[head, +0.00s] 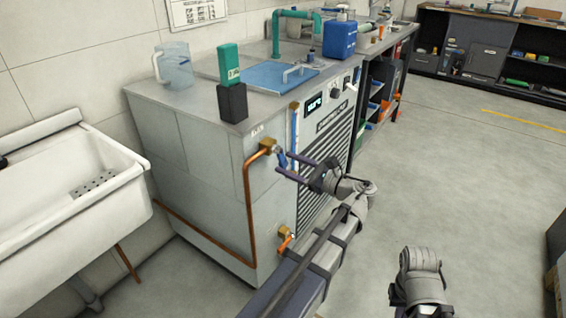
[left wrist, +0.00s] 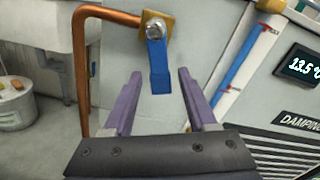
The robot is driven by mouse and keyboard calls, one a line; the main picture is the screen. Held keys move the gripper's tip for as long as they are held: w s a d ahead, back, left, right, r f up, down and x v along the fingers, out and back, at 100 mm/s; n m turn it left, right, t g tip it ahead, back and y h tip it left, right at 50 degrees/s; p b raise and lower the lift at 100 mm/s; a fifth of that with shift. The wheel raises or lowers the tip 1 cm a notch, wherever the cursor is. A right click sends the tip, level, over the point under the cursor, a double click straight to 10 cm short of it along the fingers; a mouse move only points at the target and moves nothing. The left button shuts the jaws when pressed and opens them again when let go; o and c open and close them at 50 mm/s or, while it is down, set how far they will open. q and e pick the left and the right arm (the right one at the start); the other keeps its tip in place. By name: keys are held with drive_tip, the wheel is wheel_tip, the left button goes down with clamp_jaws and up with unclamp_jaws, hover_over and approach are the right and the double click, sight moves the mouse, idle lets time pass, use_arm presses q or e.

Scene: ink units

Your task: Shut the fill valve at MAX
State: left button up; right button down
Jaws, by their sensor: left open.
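The fill valve has a blue lever (left wrist: 158,66) on a brass fitting (left wrist: 155,25) at the end of a copper pipe. The lever points down in the left wrist view; it also shows in the head view (head: 282,159). My left gripper (head: 283,162) is open, with its two purple fingers (left wrist: 158,78) on either side of the lever's lower end, apart from it. The sight tube (left wrist: 239,65) to the right has a blue column whose top is close below the red MAX mark (left wrist: 268,28).
A second brass valve with an orange handle (head: 284,241) sits low on the grey unit (head: 200,165). The display (left wrist: 300,65) and grille are right of the tube. A white sink (head: 70,200) stands at left.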

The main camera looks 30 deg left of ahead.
use_arm(q)
drive_tip(key=shift+w+a, duration=0.1)
drive_tip(key=shift+a, duration=1.1)
drive_tip(key=shift+c, duration=0.3)
clamp_jaws()
